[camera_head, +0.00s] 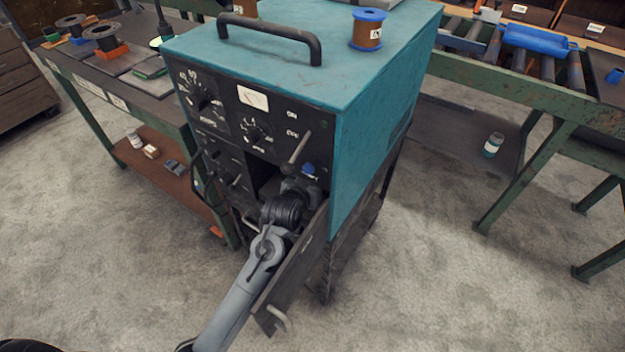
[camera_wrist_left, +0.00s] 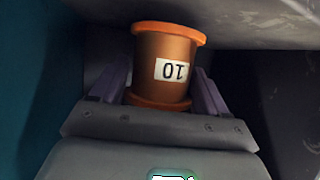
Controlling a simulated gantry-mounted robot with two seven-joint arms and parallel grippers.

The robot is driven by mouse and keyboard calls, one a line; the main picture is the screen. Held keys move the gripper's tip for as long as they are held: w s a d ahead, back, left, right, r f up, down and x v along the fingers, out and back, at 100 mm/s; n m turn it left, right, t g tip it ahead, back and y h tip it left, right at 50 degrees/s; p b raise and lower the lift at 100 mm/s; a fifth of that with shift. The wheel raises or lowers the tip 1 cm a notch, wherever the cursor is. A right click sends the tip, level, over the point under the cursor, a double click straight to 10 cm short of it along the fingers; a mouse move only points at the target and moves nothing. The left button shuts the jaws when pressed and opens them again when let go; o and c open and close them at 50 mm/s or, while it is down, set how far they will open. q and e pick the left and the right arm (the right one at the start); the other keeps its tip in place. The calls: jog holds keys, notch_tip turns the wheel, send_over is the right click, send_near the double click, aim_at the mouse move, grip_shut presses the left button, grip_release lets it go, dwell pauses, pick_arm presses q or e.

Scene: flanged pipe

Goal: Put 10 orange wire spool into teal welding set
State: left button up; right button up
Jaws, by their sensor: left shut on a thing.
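The teal welding set (camera_head: 375,130) stands in the middle of the head view. Its dark front door (camera_head: 296,262) hangs open at the lower right of the front panel. My left arm reaches into the open compartment, and the gripper is mostly hidden there in the head view. In the left wrist view my left gripper (camera_wrist_left: 163,96) is shut on the orange wire spool (camera_wrist_left: 148,50), which has orange flanges, copper wire and an upside-down label 10. The spool is upright between the fingers, inside the compartment under its ceiling. My right gripper is not in view.
A blue-flanged spool (camera_head: 368,31) stands on top of the set, beside a black handle (camera_head: 268,36). A green-legged bench (camera_head: 88,108) with several spools is at the left. A roller conveyor with a blue tray (camera_head: 536,38) is at the right. Open floor lies in front.

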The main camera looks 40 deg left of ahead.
pick_arm(q)
jog(key=shift+f, duration=0.55)
jog(key=o, duration=1.1)
jog(key=shift+o, duration=0.2)
jog(key=shift+f, duration=0.15)
jog(key=p+v, duration=0.5)
jog(key=shift+r, duration=0.3)
jog(key=p+v, duration=0.2)
jog(key=shift+s+p, duration=0.15)
jog(key=shift+p, duration=0.15)
jog(key=s+p, duration=0.6)
jog(key=s, duration=0.6)
jog(key=shift+d+p, duration=0.35)
jog(key=shift+p, duration=0.05)
